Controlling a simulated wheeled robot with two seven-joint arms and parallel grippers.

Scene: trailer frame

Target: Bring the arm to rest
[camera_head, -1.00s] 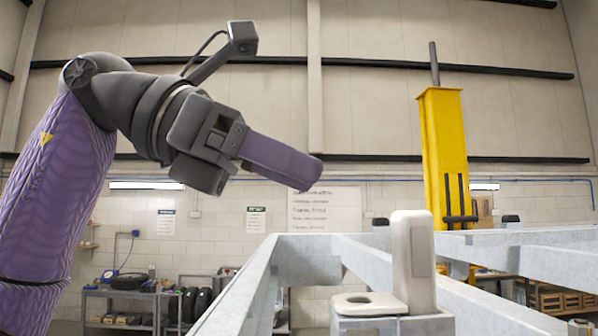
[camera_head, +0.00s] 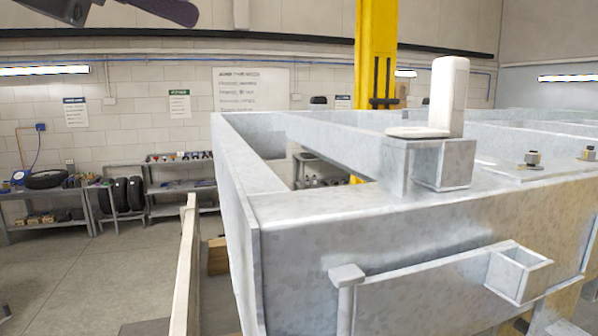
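My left gripper (camera_head: 165,8) shows only in part at the top left edge. A dark purple finger points right and slightly down, high above the floor and left of the trailer frame. Most of the gripper and the arm are cut off by the top edge, so its opening is hidden. My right gripper is not in view. The grey metal trailer frame (camera_head: 370,232) fills the right half. A white upright block (camera_head: 449,97) stands on a bracket on it, beside a flat white plate (camera_head: 418,132).
A yellow post (camera_head: 376,50) rises behind the frame. Bolts (camera_head: 532,158) sit on the frame's right side. Workbenches with tyres (camera_head: 47,179) line the back wall. A wooden board (camera_head: 187,265) stands left of the frame. The floor (camera_head: 90,270) at left is clear.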

